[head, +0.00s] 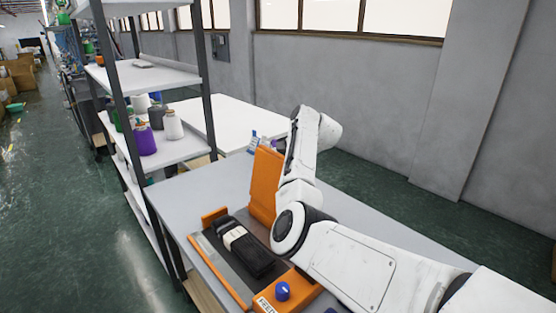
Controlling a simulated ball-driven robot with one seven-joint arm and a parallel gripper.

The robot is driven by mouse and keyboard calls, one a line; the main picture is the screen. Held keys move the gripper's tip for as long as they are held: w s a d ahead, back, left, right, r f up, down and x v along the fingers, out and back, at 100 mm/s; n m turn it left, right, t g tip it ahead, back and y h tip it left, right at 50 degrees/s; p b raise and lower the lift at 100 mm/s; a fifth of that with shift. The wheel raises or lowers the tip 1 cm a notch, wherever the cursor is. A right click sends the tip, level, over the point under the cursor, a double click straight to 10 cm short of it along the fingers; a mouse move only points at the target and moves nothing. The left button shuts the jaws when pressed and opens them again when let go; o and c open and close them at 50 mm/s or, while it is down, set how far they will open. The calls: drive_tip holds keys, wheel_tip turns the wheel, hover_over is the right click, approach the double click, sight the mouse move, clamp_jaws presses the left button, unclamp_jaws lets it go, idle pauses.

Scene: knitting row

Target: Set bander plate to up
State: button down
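An orange-framed machine (214,261) with a dark bed sits on the grey table in the head view. A black block with a white band (246,248) lies on the bed. A tall orange plate (264,186) stands upright, leaning slightly, at the machine's far right side; it may be the bander plate, but I cannot tell for sure. A blue knob (283,291) sits on the front orange panel beside a partly cut-off label. My white arm passes in front of the machine's right side and bends upward beside the orange plate. My gripper cannot be made out.
A shelf rack (205,95) with cones of yarn, including a purple cone (145,139), stands at the left, close to the grey table (183,193). A white table (207,117) stands behind. The green floor (50,190) is open at far left.

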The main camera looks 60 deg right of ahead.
drive_tip(key=shift+d, duration=0.2)
drive_tip(key=shift+f, duration=0.1)
drive_tip(key=c, duration=1.1)
unclamp_jaws()
drive_tip(key=o, duration=0.4)
drive_tip(key=shift+d+f, duration=0.1)
drive_tip(key=shift+d, duration=0.15)
drive_tip(key=shift+a, duration=0.1)
drive_tip(key=shift+s, duration=0.1)
drive_tip(key=b+v, duration=0.1)
drive_tip(key=v, duration=0.9)
drive_tip(key=shift+s+r, duration=0.25)
drive_tip(key=shift+s, duration=0.05)
